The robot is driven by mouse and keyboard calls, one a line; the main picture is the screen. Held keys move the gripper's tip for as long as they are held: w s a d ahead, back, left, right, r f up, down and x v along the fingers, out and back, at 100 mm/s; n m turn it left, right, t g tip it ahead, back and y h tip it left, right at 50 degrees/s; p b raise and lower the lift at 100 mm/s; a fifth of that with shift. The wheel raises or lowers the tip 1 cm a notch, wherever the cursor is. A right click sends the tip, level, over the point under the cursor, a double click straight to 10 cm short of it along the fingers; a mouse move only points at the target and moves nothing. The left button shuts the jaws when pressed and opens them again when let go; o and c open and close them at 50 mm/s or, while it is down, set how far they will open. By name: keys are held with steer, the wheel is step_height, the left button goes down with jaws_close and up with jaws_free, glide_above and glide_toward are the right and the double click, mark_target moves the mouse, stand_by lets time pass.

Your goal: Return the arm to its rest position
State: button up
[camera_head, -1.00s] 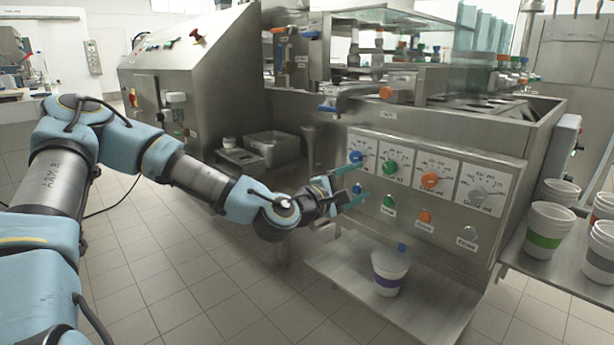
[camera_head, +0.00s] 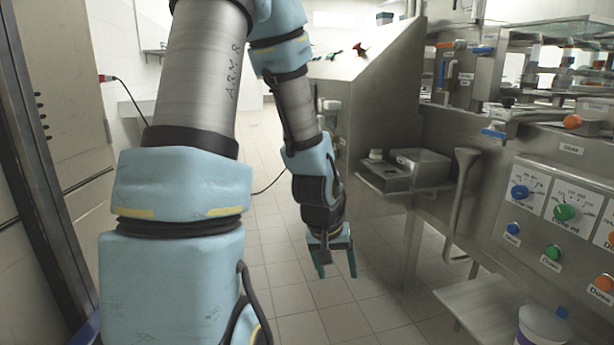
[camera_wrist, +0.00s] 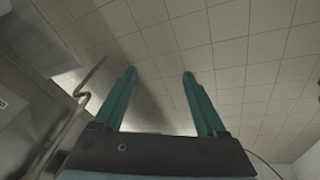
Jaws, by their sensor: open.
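My gripper (camera_head: 338,262) hangs at the end of my arm over the tiled floor, pointing down, left of the filler machine. Its two teal fingers are apart with nothing between them. In the wrist view my gripper (camera_wrist: 158,90) is also open, with bare tiles beyond the fingers. My arm comes down from the top of the head view with its elbow bent, clear of the machine.
The steel filler machine (camera_head: 480,215) with coloured knobs stands at the right. A white cup (camera_head: 540,326) is on its lower shelf (camera_head: 460,300). A curved handle (camera_head: 460,205) sticks out near its left end. The floor (camera_head: 280,235) around my gripper is clear.

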steer(key=s+a+r+y, duration=0.1)
steer(key=s+a+r, duration=0.1)
steer(key=a+r, duration=0.3)
steer(key=s+a+r+y, duration=0.1)
steer(key=s+a+r, duration=0.1)
steer(key=a, duration=0.6)
steer(key=w+p+v, duration=0.2)
steer(key=p+v, duration=0.8)
steer(key=w+r+p+v, duration=0.1)
steer(key=w+p+v, duration=0.1)
steer(key=p+v, duration=0.8)
steer(key=shift+s+d+n+g, duration=0.15)
steer(key=shift+d+n+g, duration=0.15)
steer(key=shift+n+g, duration=0.1)
steer(key=shift+f, duration=0.1)
steer(key=shift+c, duration=0.3)
